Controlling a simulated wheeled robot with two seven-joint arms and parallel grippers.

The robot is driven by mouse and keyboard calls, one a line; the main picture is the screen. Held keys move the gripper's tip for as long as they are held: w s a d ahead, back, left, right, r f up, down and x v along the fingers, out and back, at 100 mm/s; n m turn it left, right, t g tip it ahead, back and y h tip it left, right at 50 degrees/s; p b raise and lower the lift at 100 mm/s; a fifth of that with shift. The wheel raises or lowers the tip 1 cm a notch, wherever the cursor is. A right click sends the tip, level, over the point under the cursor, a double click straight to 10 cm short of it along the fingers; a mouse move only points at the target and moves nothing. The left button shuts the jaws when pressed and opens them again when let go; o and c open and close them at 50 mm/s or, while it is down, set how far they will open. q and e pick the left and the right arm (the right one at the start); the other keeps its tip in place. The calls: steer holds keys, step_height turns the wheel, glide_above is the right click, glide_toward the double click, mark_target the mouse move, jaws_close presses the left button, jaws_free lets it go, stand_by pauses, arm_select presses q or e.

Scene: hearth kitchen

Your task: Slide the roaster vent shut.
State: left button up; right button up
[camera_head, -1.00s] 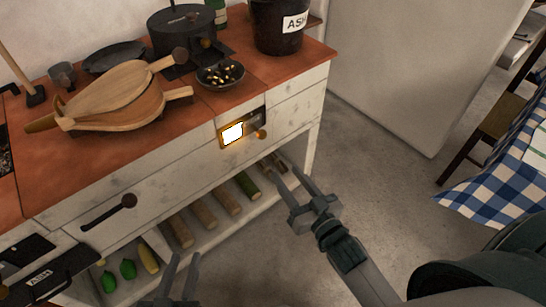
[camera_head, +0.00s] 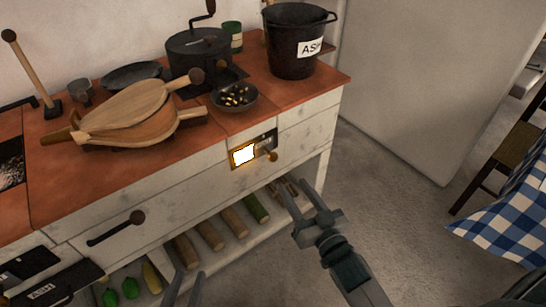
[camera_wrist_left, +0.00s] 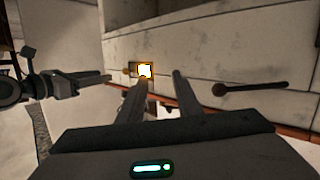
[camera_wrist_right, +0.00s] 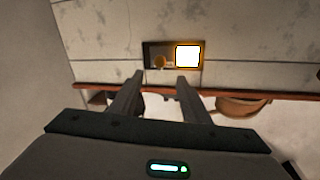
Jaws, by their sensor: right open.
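The roaster vent (camera_head: 253,150) is a brass-framed slot in the white counter front. Its left part glows bright and its right part is dark; a brass knob (camera_head: 272,156) sits at the right. In the right wrist view the picture is turned over: the glowing window (camera_wrist_right: 187,56) is right and the knob (camera_wrist_right: 160,62) lies beyond the fingertips, between them. My right gripper (camera_head: 299,193) is open and empty, apart from the knob, in front and below right of it. My left gripper (camera_head: 184,287) is open and empty at the bottom of the head view, low before the counter.
A dark drawer handle (camera_head: 116,228) sticks out left of the vent. Above stand a bowl (camera_head: 234,97), bellows (camera_head: 140,112) and an ash bucket (camera_head: 292,45). Logs (camera_head: 210,234) lie on the shelf below. A checked tablecloth (camera_head: 505,220) is at right; floor between is clear.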

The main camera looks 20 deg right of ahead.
mark_target(275, 161)
arm_select(q)
step_height(275, 161, up, 6)
steer(key=d+t+h+b, duration=0.1)
steer(key=t, duration=0.2)
steer(key=shift+t+b, duration=0.3)
arm_select(e)
steer(key=shift+w+a, duration=0.35)
steer(key=shift+w, duration=1.95)
steer(key=shift+w+a, duration=0.35)
steer(key=shift+w, duration=1.95)
steer(key=shift+w+a, duration=0.35)
steer(key=shift+w, duration=1.95)
arm_select(q)
steer(key=shift+s+d, duration=0.1)
arm_select(e)
jaws_close()
